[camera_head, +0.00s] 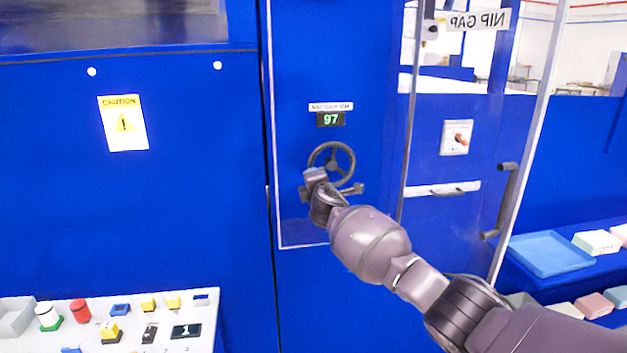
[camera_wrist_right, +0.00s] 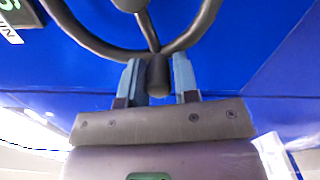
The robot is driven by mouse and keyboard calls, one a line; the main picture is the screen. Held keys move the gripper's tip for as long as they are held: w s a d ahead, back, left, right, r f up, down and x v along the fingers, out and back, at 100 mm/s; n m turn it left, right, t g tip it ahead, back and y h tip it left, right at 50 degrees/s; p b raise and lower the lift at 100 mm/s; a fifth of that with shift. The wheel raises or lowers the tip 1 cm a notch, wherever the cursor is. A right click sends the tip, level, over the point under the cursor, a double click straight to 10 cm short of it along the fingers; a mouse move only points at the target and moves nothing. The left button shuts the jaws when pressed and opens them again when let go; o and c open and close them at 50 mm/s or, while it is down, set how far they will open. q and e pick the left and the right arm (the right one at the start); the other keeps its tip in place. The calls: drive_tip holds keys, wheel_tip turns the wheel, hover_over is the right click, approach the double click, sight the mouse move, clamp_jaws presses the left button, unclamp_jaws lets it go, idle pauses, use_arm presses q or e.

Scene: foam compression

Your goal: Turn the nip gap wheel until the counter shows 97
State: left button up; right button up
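The nip gap wheel (camera_head: 331,163) is a dark spoked handwheel on the blue machine panel. The counter (camera_head: 330,119) above it shows 97 in green digits. My right gripper (camera_head: 314,178) is at the lower left of the wheel, partly hidden by its own hand. In the right wrist view, its two blue fingers (camera_wrist_right: 159,80) stand on either side of the wheel's dark handle knob (camera_wrist_right: 158,76), close against it. The wheel rim (camera_wrist_right: 95,45) and spokes show just beyond. My left gripper is not in view.
A clear door with a pale frame (camera_head: 528,130) and dark handle (camera_head: 506,200) stands open to the right of the wheel. A control panel (camera_head: 200,330) with coloured buttons is at the lower left. A blue tray (camera_head: 550,268) and foam blocks (camera_head: 597,242) lie at the right.

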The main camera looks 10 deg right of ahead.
drive_tip(key=o, duration=0.3)
drive_tip(key=shift+s, duration=0.1)
drive_tip(key=shift+s+p, duration=0.3)
drive_tip(key=shift+s, duration=0.25)
drive_tip(key=s, duration=0.4)
drive_tip(key=s+p, duration=0.1)
drive_tip(key=s, duration=0.4)
drive_tip(key=shift+s+d, duration=0.2)
drive_tip(key=shift+s, duration=0.05)
